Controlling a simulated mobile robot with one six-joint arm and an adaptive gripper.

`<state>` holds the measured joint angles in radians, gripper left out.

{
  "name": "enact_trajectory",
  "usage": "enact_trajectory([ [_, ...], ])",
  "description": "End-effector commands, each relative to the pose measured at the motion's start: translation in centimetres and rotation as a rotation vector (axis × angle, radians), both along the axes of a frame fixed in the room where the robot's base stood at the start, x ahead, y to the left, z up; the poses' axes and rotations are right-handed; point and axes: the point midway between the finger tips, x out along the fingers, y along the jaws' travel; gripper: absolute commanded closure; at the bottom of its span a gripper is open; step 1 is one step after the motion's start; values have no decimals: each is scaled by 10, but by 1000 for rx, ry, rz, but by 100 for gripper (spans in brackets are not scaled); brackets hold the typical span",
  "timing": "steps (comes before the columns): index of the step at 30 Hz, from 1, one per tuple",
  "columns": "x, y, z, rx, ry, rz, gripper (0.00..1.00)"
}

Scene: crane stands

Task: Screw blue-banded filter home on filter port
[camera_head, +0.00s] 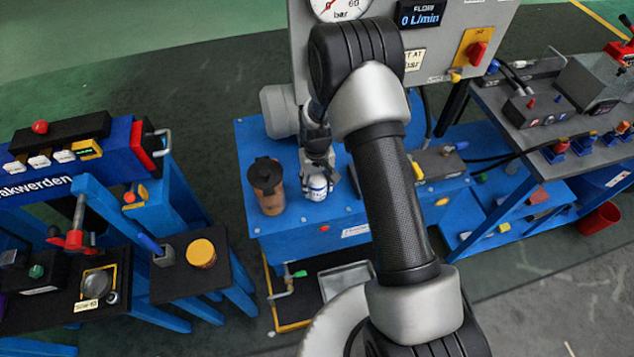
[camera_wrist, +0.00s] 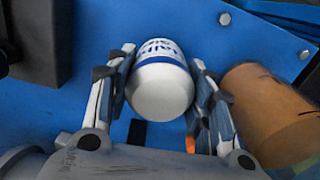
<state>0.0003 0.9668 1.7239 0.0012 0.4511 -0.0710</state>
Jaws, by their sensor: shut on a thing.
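The blue-banded filter (camera_head: 317,188) is a white canister with a blue band and blue lettering. It is upright over the blue bench top in the head view. In the wrist view the filter (camera_wrist: 160,88) sits between the two fingers of my gripper (camera_wrist: 163,58), its rounded white end towards the camera. My gripper (camera_head: 318,160) is shut on it, also seen in the head view. I cannot make out the filter port; the filter, gripper and arm cover that area. I cannot tell whether the filter touches the port.
A brown cylinder with a black top (camera_head: 267,187) stands close left of the filter; in the wrist view the brown cylinder (camera_wrist: 268,112) is just beside the right finger. A grey gauge panel (camera_head: 440,55) rises behind. The blue bench (camera_head: 300,235) has bare room in front.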

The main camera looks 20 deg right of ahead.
Motion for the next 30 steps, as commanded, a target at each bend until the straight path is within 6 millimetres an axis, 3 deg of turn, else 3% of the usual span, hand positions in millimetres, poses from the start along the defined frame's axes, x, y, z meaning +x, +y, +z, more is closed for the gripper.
enact_trajectory([
  [7,0,0,0,0,-1,-27,85],
  [12,0,0,0,0,-1,-242,85],
  [13,0,0,0,0,-1,-233,50],
  [23,0,0,0,0,0,-226,28],
  [30,0,0,0,0,0,-225,28],
])
